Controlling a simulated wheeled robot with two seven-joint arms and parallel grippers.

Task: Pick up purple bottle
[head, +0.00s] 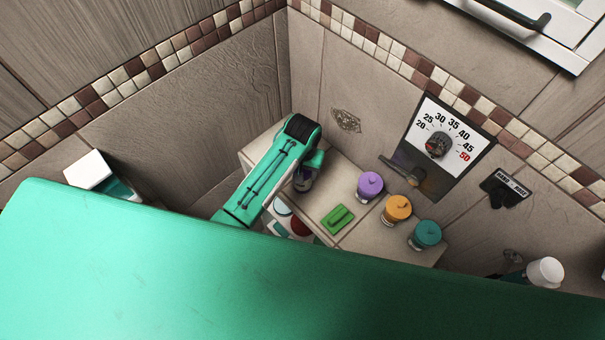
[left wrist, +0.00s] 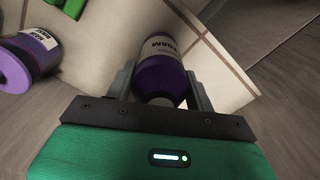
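A purple bottle (left wrist: 160,75) with a white label lies between the two fingers of my left gripper (left wrist: 161,78) in the left wrist view. One finger is on each side, close to its walls; whether they touch it is not clear. In the head view my left arm reaches from above over the tiled shelf, and the bottle (head: 303,181) shows partly beneath the wrist; the gripper's fingers are hidden there. My right gripper is in neither view.
On the tiled shelf (head: 350,239) stand a purple jar (head: 369,186), an orange jar (head: 397,208) and a teal jar (head: 426,234). A green bar (head: 338,219) lies near the bottle. A temperature dial (head: 438,145) and handle are on the wall behind.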

